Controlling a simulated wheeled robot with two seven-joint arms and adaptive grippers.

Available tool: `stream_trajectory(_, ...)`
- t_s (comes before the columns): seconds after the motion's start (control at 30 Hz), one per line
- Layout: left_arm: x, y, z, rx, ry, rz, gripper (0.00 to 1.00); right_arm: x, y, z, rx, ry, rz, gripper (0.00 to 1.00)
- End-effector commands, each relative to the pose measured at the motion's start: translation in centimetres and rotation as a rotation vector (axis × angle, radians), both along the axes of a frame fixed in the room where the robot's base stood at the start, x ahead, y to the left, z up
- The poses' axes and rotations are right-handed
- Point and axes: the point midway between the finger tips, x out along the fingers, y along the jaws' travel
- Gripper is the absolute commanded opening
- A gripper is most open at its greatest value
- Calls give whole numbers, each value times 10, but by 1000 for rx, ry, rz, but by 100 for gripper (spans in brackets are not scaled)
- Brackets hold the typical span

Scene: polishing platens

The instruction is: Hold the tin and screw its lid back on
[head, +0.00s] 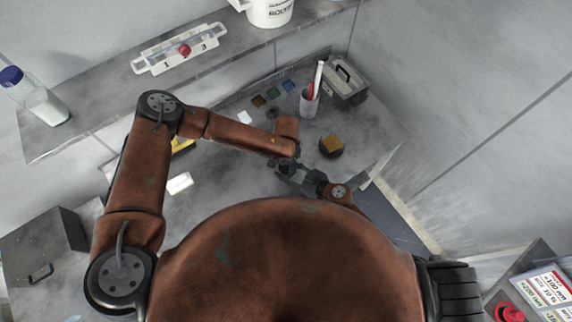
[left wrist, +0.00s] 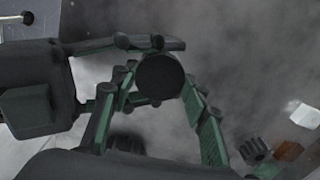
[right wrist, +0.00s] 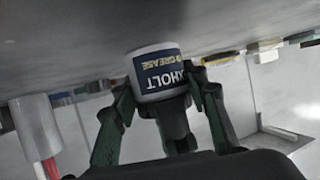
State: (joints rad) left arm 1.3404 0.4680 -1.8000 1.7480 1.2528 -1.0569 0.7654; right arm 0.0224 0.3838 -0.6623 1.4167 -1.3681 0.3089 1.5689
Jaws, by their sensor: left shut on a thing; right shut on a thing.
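The tin (right wrist: 158,72), white and blue with a grease label, shows upside down in the right wrist view against the grey table. My right gripper (right wrist: 165,85) is shut with its fingers on both sides of it. A dark round piece, apparently the lid (right wrist: 173,118), adjoins the tin's top. In the left wrist view the lid (left wrist: 160,77) is a black disc that hides the tin. My left gripper (left wrist: 158,82) is shut around it. Whether the lid sits level or engaged is not visible. In the head view both grippers meet near the table's middle; tin and lid are not distinguishable there.
A cup of pens (head: 309,102) and a grey toolbox (head: 346,84) stand at the back of the table. A white block (head: 179,183) lies left. A shelf (head: 100,95) runs behind.

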Motion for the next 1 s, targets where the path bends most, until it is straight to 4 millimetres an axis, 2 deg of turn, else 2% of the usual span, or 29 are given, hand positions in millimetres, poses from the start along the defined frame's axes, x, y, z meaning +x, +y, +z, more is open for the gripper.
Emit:
stream_trajectory(0.2,1,1,0,1,-2,0,13,0,0,1,2,0,0,0)
stream_trajectory(0.23,1,1,0,1,-2,1,42,0,0,1,2,0,0,0)
stream_trajectory(0.47,1,1,0,1,-2,2,58,0,0,1,1,0,0,0)
stream_trajectory(0.77,1,0,1,0,-1,2,59,0,0,1,1,0,0,0)
stream_trajectory(1.0,1,0,24,-1,-2,1,59,0,0,1,1,0,0,0)
